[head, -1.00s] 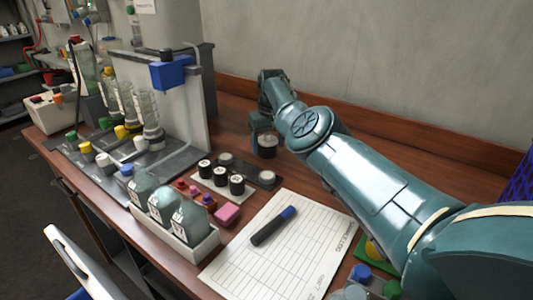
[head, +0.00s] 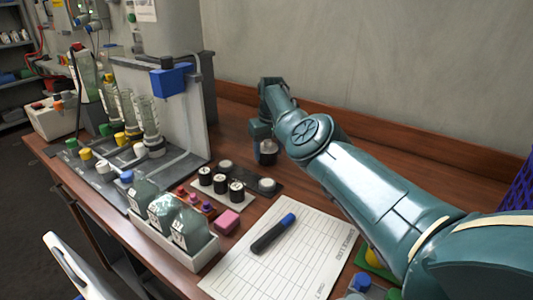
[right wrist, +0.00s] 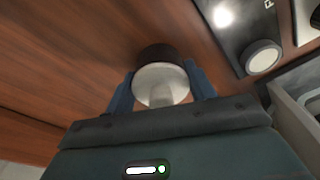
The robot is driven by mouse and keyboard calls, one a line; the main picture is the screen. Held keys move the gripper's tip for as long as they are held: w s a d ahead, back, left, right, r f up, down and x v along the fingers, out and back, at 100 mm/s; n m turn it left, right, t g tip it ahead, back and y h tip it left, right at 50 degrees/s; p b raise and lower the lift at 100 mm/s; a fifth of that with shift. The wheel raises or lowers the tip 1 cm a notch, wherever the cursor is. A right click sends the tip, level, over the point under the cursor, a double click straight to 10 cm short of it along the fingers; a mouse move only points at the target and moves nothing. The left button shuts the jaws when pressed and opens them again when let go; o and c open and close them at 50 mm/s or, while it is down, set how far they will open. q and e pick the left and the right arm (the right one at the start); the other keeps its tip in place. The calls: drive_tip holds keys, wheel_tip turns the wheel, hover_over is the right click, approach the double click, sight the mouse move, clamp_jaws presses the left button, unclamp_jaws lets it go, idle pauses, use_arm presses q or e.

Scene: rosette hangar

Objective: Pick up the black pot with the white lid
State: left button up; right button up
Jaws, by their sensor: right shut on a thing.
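A small black pot with a white lid (head: 267,153) is at the far side of the wooden desk, beyond the black tray. My right gripper (head: 263,148) is at it, partly hidden by its own arm. In the right wrist view, the pot's white lid (right wrist: 160,84) faces the camera and its dark body shows behind. My right gripper's two blue fingers (right wrist: 161,88) are shut on the pot, one on each side. I cannot tell whether the pot touches the desk. My left gripper is not in view.
Similar black pots (head: 221,184) stand on a white strip, beside a black tray (head: 248,177). A white box of bottles (head: 178,243), a pink block (head: 227,221) and a marker on a paper sheet (head: 310,250) are nearer. A bottle rack stands left. The wall (head: 380,70) is behind.

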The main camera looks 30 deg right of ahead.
sight(268, 141)
drive_tip(key=shift+r+p, duration=0.7)
drive_tip(key=shift+r, duration=0.15)
drive_tip(key=shift+r+p, duration=0.6)
drive_tip(key=shift+p, duration=0.05)
drive_tip(key=shift+r+p, duration=1.45)
drive_tip(key=shift+p, duration=0.05)
drive_tip(key=shift+r+p, duration=0.55)
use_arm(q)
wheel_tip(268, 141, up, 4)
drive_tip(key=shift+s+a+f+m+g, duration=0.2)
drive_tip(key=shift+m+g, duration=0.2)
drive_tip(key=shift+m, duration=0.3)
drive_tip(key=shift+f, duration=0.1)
